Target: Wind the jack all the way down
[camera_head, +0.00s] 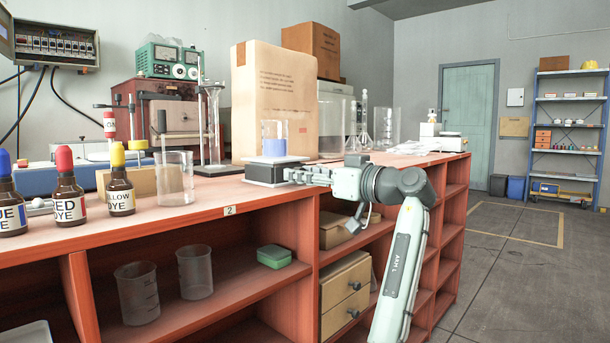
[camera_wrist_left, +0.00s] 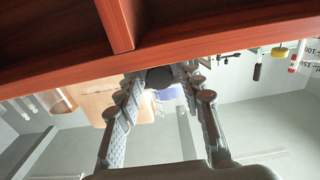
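The jack (camera_head: 263,171) is a low dark block with a pale top and base near the bench's front edge in the head view. A beaker of blue liquid (camera_head: 274,142) stands upright on it. My left gripper (camera_head: 292,175) reaches in from the right at the jack's right side. In the left wrist view a dark round knob (camera_wrist_left: 160,78) sits between the tips of my left gripper (camera_wrist_left: 161,80); I cannot tell whether the fingers touch it. The blue liquid (camera_wrist_left: 168,93) shows behind the knob. My right gripper is out of view.
An empty glass beaker (camera_head: 174,180) and dye bottles (camera_head: 119,185) stand left of the jack on the red bench (camera_head: 190,216). A large cardboard box (camera_head: 270,92) stands behind. Shelves below hold beakers (camera_head: 195,272), a green box (camera_head: 274,256) and drawers (camera_head: 346,291).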

